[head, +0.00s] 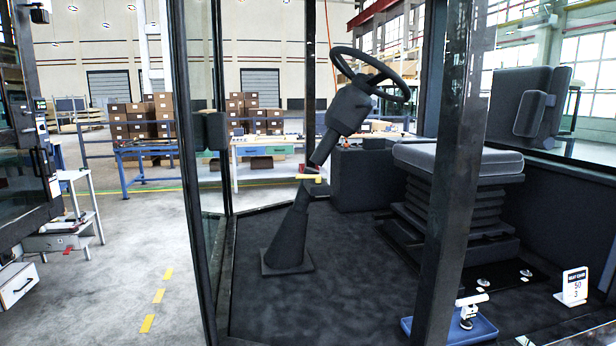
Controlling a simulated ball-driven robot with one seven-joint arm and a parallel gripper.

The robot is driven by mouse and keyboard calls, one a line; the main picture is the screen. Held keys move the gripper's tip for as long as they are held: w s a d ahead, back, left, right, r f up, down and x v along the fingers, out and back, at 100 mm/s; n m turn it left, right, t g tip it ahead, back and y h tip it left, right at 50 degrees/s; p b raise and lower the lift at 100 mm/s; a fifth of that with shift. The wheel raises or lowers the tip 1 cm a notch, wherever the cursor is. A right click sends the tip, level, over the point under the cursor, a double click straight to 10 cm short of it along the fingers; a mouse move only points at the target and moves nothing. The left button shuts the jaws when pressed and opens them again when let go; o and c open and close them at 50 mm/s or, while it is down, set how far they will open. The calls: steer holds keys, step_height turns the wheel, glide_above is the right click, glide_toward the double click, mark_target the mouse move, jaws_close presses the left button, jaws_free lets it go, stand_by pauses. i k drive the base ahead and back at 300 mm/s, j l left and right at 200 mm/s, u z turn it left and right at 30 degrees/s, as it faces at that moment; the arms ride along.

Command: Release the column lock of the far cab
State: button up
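A black steering column (343,112) with a steering wheel (371,75) stands inside the cab that fills the middle and right. Its lower part rises from a square foot on the dark floor and leans right. At the joint midway up sits a small yellow lever (312,178), with a red part (307,168) just above it; this looks like the column lock. The lever lies roughly level. Another cab (18,130) is cut off at the left edge; its column is not visible. Which cab is the far one, I cannot tell. My gripper is not in view.
A dark cab post (453,180) stands in front of the seat (458,158). Another post (190,150) borders the door side. A blue tray (480,328) with a white item and a sign (575,288) sit low right. Clear floor (110,270) lies between the cabs.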

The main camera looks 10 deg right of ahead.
mark_target(318, 177)
steer(key=i+l, duration=0.1)
steer(key=i, duration=1.8)
